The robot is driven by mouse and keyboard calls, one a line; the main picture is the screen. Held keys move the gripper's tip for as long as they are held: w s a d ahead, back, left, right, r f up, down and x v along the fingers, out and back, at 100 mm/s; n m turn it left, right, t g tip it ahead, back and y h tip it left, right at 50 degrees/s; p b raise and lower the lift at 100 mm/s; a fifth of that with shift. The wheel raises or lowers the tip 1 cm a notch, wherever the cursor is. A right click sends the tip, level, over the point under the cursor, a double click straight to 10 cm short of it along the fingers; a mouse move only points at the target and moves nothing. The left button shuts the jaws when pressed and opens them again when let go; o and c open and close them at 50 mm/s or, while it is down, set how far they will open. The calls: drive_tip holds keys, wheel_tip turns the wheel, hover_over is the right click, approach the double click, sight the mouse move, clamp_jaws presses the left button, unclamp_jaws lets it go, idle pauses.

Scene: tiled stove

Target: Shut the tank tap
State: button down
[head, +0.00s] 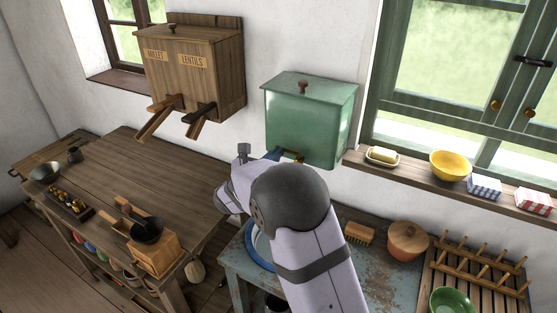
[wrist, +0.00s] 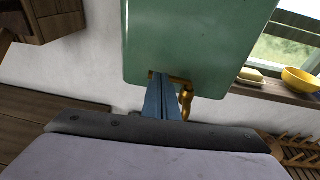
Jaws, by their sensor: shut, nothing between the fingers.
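The green tank (head: 308,120) hangs on the white wall and has a dark knob on its lid. It also fills the upper middle of the wrist view (wrist: 190,40). Its brass tap (wrist: 185,98) sticks out low on the tank's front, just right of my gripper's fingers. In the head view only a bit of the tap (head: 291,157) shows above my arm. My gripper (wrist: 157,76) has blue fingers, shut and empty, with the tips at the tank's lower front by the tap. I cannot tell whether they touch it. My arm hides much of the fingers in the head view.
A wooden dispenser (head: 196,65) with two chutes hangs left of the tank. Below it stands a wooden table (head: 130,175) with a grinder. A blue worn stand (head: 370,262) holds a brush and a lidded pot. The window sill (head: 400,170) at right bears a yellow bowl.

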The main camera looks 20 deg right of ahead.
drive_tip(key=shift+w, duration=0.1)
idle(0.5)
drive_tip(key=b+v, duration=0.3)
drive_tip(key=v, duration=1.1)
drive_tip(key=shift+w+a+b, duration=0.3)
drive_tip(key=shift+w+a, duration=0.1)
drive_tip(key=shift+r, duration=0.1)
